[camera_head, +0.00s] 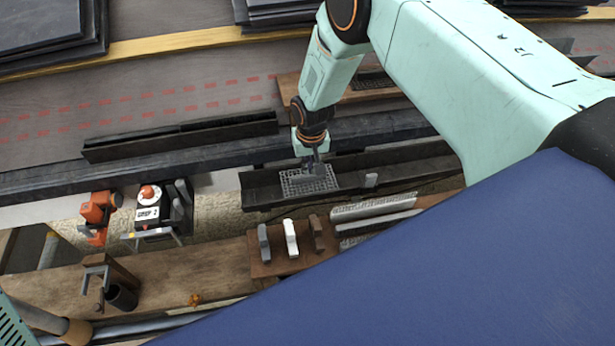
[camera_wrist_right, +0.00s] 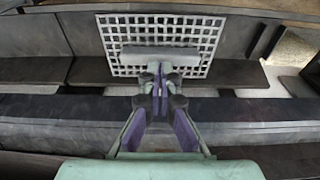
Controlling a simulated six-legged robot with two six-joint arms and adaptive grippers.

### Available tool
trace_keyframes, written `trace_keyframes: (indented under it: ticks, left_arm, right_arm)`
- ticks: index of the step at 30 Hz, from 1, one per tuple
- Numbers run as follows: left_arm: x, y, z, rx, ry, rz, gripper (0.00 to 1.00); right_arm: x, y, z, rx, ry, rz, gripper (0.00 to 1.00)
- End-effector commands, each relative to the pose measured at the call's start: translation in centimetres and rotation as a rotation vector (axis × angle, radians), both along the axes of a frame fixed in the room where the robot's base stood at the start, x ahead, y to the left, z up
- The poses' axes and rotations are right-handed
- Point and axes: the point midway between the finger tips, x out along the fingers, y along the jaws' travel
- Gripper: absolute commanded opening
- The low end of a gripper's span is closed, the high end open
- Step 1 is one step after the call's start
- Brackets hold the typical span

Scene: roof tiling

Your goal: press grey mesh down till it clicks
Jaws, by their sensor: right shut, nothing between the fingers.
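The grey mesh (camera_head: 293,184) is a light square grid lying in the dark gutter trough (camera_head: 262,194), in the middle of the head view. My right gripper (camera_head: 311,168) is over the mesh, pointing down, with its fingertips at or just above it. In the right wrist view the mesh (camera_wrist_right: 115,42) spans the trough, with a plain grey bar across its middle. My right gripper (camera_wrist_right: 160,72) is shut and empty, its tips close together at that bar. I cannot tell whether they touch it. My left gripper is not in view.
A wooden block (camera_head: 258,268) with grey, white and brown pieces stands in front of the trough. Long mesh strips (camera_head: 372,207) lie to its right. A black device (camera_head: 150,214) and an orange tool (camera_head: 97,213) are at left. Dark slates (camera_head: 50,30) are stacked behind.

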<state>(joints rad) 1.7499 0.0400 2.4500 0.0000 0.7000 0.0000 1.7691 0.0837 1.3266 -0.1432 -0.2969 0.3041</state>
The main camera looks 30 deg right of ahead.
Motion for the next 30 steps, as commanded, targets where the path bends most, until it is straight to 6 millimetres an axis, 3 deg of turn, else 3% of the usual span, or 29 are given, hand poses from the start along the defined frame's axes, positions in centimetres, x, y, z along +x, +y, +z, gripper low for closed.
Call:
trace_keyframes:
  ticks: [30]
  left_arm:
    - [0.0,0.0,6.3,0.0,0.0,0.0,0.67]
  right_arm:
    - [0.0,0.0,7.3,0.0,-0.001,-0.001,0.0]
